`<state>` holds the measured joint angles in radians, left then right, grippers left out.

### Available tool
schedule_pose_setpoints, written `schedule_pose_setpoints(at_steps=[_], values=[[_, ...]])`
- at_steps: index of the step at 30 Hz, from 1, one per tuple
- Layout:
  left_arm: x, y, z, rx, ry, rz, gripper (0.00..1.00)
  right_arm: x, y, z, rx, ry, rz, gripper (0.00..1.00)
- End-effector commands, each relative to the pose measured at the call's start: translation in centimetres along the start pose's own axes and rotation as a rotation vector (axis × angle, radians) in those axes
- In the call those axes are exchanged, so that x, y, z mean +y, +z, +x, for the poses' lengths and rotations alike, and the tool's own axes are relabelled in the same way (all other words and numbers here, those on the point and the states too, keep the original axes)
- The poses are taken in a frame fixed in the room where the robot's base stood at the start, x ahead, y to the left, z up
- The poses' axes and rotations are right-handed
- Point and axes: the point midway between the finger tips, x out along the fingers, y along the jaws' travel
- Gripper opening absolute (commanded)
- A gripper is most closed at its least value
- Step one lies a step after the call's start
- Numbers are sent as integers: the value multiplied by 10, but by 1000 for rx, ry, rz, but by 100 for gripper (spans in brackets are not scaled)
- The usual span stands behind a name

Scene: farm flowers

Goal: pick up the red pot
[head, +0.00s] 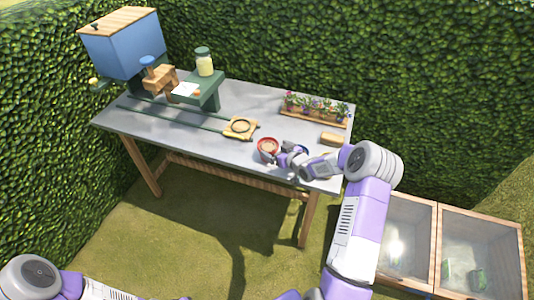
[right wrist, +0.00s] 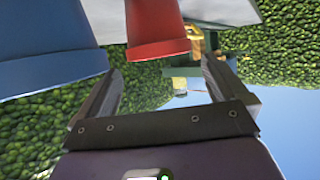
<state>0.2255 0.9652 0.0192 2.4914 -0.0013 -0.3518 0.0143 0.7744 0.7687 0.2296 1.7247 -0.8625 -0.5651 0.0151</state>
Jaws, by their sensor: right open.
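The red pot (head: 267,145) stands on the grey table near its front edge, with light brown contents showing inside its rim. My right gripper (head: 284,157) is just to the right of it, open and empty, with its fingers pointing toward the pot. In the right wrist view the red pot (right wrist: 155,32) is ahead, beyond and between the two open fingertips (right wrist: 161,68), with no clear contact. A blue pot (head: 302,149) stands right of the red pot, partly hidden by my gripper. It looms large in the right wrist view (right wrist: 45,45). My left gripper is out of the head view.
A wooden tray of flowers (head: 316,112) and a tan block (head: 332,139) lie behind on the right. A wooden piece with a round ring (head: 240,127) sits left of the red pot on green rails. A blue hopper (head: 125,50) and a jar (head: 204,62) are farther left.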

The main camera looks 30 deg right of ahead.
Motion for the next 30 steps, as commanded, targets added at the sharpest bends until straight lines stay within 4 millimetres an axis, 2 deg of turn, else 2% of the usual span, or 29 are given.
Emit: schedule_pose_setpoints(at_steps=[10, 18, 22, 29, 30], values=[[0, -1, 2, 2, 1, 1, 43, -1, -1, 33, 1, -4, 2, 100], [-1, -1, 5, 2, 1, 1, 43, 0, -2, 66, 0, -4, 2, 100], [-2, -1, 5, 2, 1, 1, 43, 0, -2, 73, -1, -3, 2, 100], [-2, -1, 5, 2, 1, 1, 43, 0, -2, 73, -1, -3, 2, 100], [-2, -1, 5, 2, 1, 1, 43, 0, -2, 73, -1, -3, 2, 95]])
